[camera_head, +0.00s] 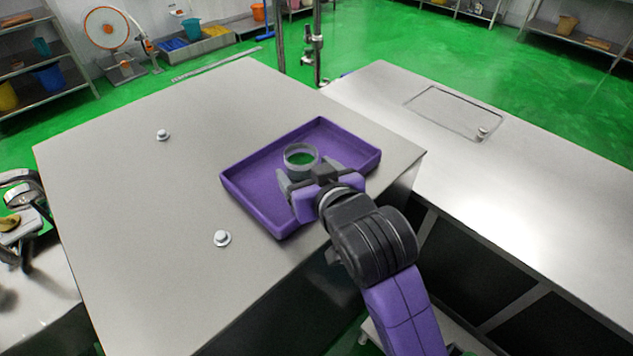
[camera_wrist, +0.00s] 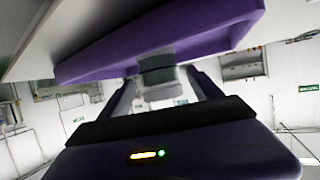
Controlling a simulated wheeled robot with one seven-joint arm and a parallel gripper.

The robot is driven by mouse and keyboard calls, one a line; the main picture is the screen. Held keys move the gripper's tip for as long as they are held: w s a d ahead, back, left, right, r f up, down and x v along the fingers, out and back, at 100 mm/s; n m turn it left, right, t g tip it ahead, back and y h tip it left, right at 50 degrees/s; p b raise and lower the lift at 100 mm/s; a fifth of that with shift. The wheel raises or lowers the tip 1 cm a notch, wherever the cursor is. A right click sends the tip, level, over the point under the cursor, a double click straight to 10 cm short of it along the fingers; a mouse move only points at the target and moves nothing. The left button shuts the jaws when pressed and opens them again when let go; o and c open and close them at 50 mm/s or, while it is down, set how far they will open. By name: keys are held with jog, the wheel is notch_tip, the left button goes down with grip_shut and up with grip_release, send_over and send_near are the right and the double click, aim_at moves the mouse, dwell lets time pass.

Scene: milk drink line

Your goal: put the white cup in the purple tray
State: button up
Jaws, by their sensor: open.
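The purple tray (camera_head: 262,213) lies on the grey table. A pale cup (camera_head: 301,157) stands upright over the tray floor near its middle; its round rim faces up and its inside looks green. My gripper (camera_head: 304,170) is open, low over the tray, with its fingers on either side of the cup. In the wrist view the cup (camera_wrist: 158,74) shows between the two apart fingers, with the tray (camera_wrist: 215,30) across the top of the picture. A gap on each side of the cup shows there. The cup's base is hidden, so its contact with the tray floor cannot be told.
Small white knobs stand on the table, one at the back (camera_head: 162,134) and one at the front (camera_head: 222,239). Another knob (camera_head: 482,133) is on the right-hand counter (camera_head: 480,180). The table left of the tray is mostly clear.

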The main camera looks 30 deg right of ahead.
jog(key=v, duration=0.6)
jog(key=shift+s, duration=0.1)
jog(key=shift+r, duration=0.1)
notch_tip(320, 180, up, 5)
jog(key=a+n+t+y, duration=0.1)
jog(key=a+t, duration=0.1)
jog(key=t, duration=0.2)
jog(key=s+d+f+g, duration=0.1)
jog(key=s+f, duration=0.5)
jog(key=s, duration=0.4)
jog(key=s+d+f+b, duration=0.1)
jog(key=s+f, duration=0.4)
jog(key=s, duration=0.6)
jog(key=s+d+f+g+b, duration=0.1)
jog(key=s+f, duration=0.5)
jog(key=s, duration=0.4)
jog(key=shift+s+d+f+g, duration=0.3)
jog(key=shift+s+d+f, duration=0.05)
jog(key=shift+s, duration=0.05)
